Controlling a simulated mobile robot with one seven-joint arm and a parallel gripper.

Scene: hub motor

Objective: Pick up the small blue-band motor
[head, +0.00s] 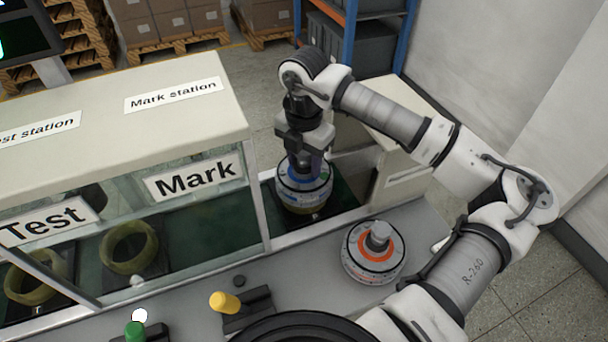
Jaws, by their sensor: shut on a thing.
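The small blue-band motor (304,187) is a round grey motor with a blue band. It is at the right end of the green conveyor, just right of the Mark station's glass. My gripper (304,165) points down from above and is shut on its top. A yellowish ring shows under the motor, and I cannot tell if the motor is lifted clear of it. The fingertips are partly hidden by the wrist and the motor.
A motor with an orange band (376,253) stands on the grey counter (310,260) at right. The Mark station (190,180) and Test station (45,220) are to the left, with yellowish rings (129,247) inside. A yellow button (225,302) and a green button (134,331) are at the front.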

